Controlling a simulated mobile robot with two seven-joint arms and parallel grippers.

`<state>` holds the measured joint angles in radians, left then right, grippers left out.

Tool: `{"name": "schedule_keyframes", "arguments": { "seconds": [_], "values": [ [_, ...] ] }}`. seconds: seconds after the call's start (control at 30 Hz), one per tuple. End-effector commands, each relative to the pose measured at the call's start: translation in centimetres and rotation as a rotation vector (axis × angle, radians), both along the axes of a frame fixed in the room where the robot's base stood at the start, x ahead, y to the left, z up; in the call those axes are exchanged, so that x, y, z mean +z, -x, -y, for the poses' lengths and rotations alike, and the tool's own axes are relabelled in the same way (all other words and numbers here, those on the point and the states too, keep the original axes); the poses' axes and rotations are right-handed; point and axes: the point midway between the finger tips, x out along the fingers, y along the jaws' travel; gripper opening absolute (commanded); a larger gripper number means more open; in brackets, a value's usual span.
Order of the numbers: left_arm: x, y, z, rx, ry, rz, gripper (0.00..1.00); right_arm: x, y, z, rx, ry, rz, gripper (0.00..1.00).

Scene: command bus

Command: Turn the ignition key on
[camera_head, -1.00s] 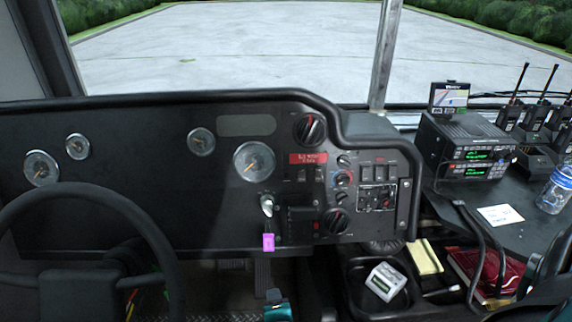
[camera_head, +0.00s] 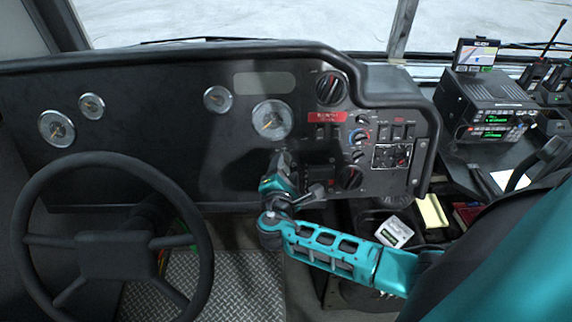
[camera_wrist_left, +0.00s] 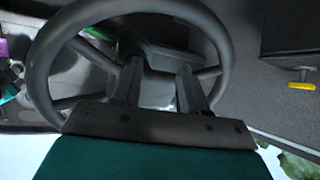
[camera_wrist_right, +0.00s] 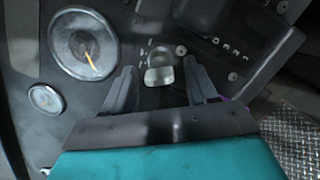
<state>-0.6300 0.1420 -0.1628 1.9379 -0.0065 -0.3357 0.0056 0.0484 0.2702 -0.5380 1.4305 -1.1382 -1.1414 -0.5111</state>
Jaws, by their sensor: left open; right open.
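The ignition key (camera_wrist_right: 160,74), with a pale metal head, sits in the dashboard in the right wrist view. My right gripper (camera_wrist_right: 159,66) is open, its two dark fingers on either side of the key head with gaps visible; I cannot tell contact. A sliver of the purple key tag (camera_wrist_right: 232,100) shows beside the right finger. In the head view my right gripper (camera_head: 283,160) is at the dash below the large gauge and hides the key. My left gripper (camera_wrist_left: 158,78) is open and empty, facing the steering wheel (camera_wrist_left: 215,30) in the left wrist view; the head view does not show it.
The steering wheel (camera_head: 195,215) stands at the left of the head view. A radio (camera_head: 490,105) and a small white device (camera_head: 394,231) are to the right.

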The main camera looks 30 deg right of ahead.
Motion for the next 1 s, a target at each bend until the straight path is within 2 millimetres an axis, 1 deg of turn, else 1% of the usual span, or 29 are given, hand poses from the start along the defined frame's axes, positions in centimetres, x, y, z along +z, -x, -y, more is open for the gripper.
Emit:
{"name": "schedule_keyframes", "arguments": {
  "seconds": [0.03, 0.1, 0.2, 0.57, 1.0],
  "values": [
    [-0.2, 0.0, 0.0, -0.001, 0.001, 0.0, 0.43, -0.2, -0.6, 0.6, -0.001, 0.003, 0.001, 0.57],
    [-0.2, 0.0, 0.0, -0.001, 0.001, 0.0, 0.43, -0.4, -1.3, 1.1, 0.0, 0.001, 0.001, 0.57],
    [-0.3, 0.0, 0.1, -0.001, 0.001, 0.0, 0.43, -0.6, -1.8, 1.6, -0.001, 0.0, 0.001, 0.57],
    [-0.1, -0.3, 0.1, -0.002, 0.001, 0.007, 0.43, -0.7, -2.1, 1.8, 0.001, -0.001, 0.0, 0.57],
    [0.1, -0.6, 0.1, -0.001, 0.001, 0.014, 0.43, -0.7, -2.1, 1.8, 0.0, -0.002, 0.0, 0.15]
  ]
}}
